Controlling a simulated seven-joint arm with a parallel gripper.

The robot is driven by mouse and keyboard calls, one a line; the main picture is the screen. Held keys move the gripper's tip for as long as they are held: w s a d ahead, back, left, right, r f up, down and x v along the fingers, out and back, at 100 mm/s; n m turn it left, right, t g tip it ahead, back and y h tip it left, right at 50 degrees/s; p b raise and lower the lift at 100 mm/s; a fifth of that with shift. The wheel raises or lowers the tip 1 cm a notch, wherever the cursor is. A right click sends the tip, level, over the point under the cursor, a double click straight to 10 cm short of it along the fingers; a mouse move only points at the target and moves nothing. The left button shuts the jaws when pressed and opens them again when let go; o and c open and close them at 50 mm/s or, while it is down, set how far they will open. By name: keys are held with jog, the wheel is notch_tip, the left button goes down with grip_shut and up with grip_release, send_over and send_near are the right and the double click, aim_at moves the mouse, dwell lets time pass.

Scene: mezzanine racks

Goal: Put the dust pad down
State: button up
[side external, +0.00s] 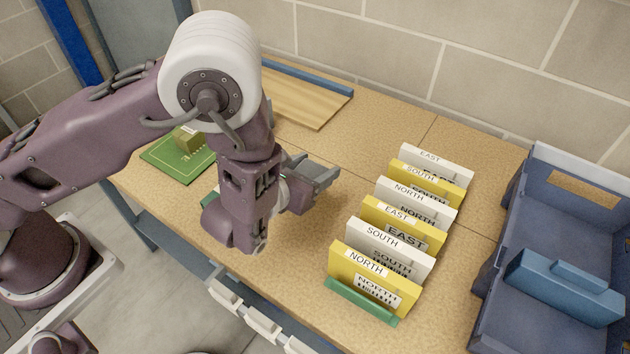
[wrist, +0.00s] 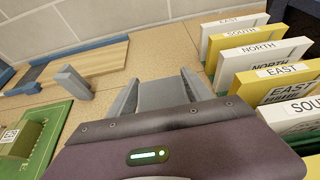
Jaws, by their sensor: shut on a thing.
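My gripper (side external: 314,180) is over the middle of the table, left of the row of labelled cards. It points away from the arm toward the rear right. In the wrist view its two grey fingers (wrist: 161,96) stand apart with a flat grey piece, the dust pad (wrist: 163,94), between them. The pad's grey is close to that of the fingers, so its outline is hard to make out. In the side view the arm and fingers hide most of it. I cannot tell whether the pad touches the table (side external: 385,130).
A row of yellow and white cards (side external: 385,240) leans close to the right of my gripper. A blue bin (side external: 520,215) holding a blue block (side external: 565,285) is farther right. A green mat (side external: 165,165) with an olive block (side external: 188,138) and a wooden board (side external: 300,95) lie left and behind.

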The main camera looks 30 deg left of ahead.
send_over(333, 161)
notch_tip(333, 161, down, 9)
jog(key=shift+f, duration=0.1)
jog(key=shift+f, duration=0.1)
jog(key=o, duration=1.3)
jog(key=shift+o, duration=0.2)
